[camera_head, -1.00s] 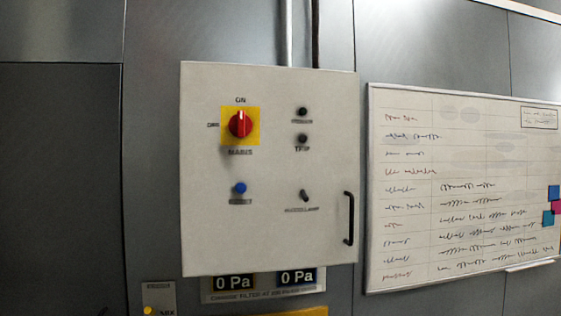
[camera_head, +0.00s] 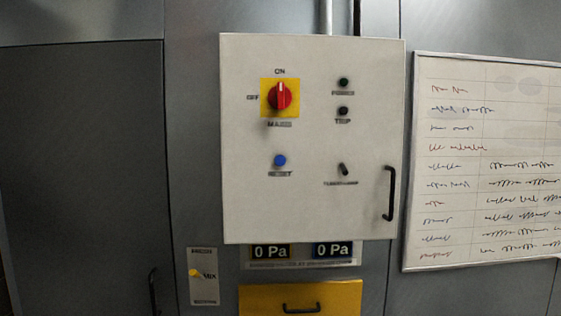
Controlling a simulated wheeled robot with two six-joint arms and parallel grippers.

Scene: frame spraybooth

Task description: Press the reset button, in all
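The blue round reset button (camera_head: 280,161) is on the lower left of a pale grey control box (camera_head: 315,205), with the label RESET under it. Above it a red rotary mains switch (camera_head: 280,96) sits on a yellow plate, its white mark pointing up to ON. The power lamp (camera_head: 343,82) and the trip lamp (camera_head: 343,111) at the upper right both look dark. A small black toggle (camera_head: 343,169) sits at the lower right, tilted. Neither of my grippers is in view.
A black handle (camera_head: 389,193) sticks out at the box's right edge. Below are gauges (camera_head: 302,251) reading 0 Pa, a yellow drawer (camera_head: 340,298) and a small plate with a yellow knob (camera_head: 195,273). A whiteboard (camera_head: 450,250) hangs at right. Nothing blocks the box's front.

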